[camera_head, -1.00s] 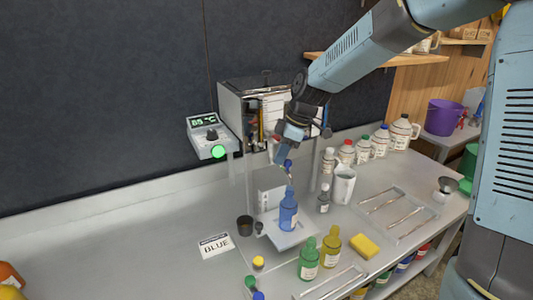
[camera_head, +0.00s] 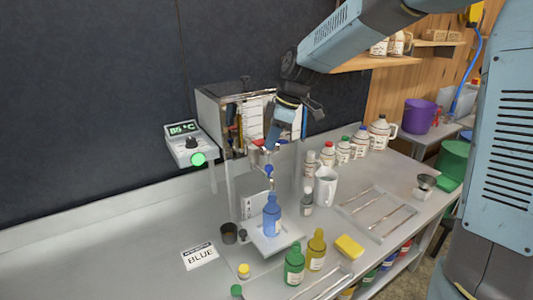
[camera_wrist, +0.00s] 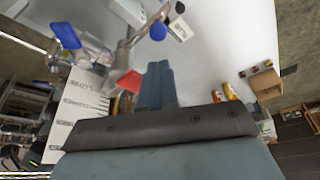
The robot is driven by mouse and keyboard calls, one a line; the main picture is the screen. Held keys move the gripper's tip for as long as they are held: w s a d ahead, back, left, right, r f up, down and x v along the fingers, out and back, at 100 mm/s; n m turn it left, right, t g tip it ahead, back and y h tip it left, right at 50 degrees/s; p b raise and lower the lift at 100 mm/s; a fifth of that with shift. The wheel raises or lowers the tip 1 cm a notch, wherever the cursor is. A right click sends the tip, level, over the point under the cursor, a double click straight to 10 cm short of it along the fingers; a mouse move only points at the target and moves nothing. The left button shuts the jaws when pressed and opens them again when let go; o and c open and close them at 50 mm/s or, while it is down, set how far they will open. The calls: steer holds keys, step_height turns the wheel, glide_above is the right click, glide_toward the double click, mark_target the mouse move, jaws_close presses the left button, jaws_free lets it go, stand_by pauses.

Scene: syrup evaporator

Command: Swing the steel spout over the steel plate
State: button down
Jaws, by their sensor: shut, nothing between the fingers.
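The steel spout (camera_wrist: 126,48) shows in the wrist view as a thin metal arm near a blue knob (camera_wrist: 158,31) and a red part (camera_wrist: 130,80). In the head view, the blue knob (camera_head: 268,169) hangs above a blue bottle (camera_head: 272,218), below the red part (camera_head: 258,145). The spout's exact direction is hard to tell. The steel plate (camera_head: 287,240) lies under the blue bottle on the bench. My gripper (camera_head: 271,143) is shut and empty, pointing down in front of the evaporator, above the knob. Its closed fingers (camera_wrist: 156,78) show in the wrist view.
The evaporator cabinet (camera_head: 222,97) stands behind, with a temperature display (camera_head: 184,130) at its left. A white jug (camera_head: 326,187), green bottle (camera_head: 294,264), yellow bottle (camera_head: 316,250) and yellow sponge (camera_head: 349,246) crowd the right side. The bench at left is mostly clear.

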steer(key=v, duration=0.3)
steer(key=shift+s+r, duration=0.1)
steer(key=shift+r, duration=0.1)
steer(key=s+d+r+m+t+h, duration=0.2)
steer(key=s+d+m+t, duration=0.1)
steer(key=s+d+m, duration=0.6)
steer(key=s+d+r+m+t+h, duration=0.2)
steer(key=s+d+m, duration=0.8)
steer(key=s+d, duration=0.4)
steer(key=d, duration=0.3)
steer(key=shift+s+t, duration=0.35)
steer(key=shift+t, duration=0.05)
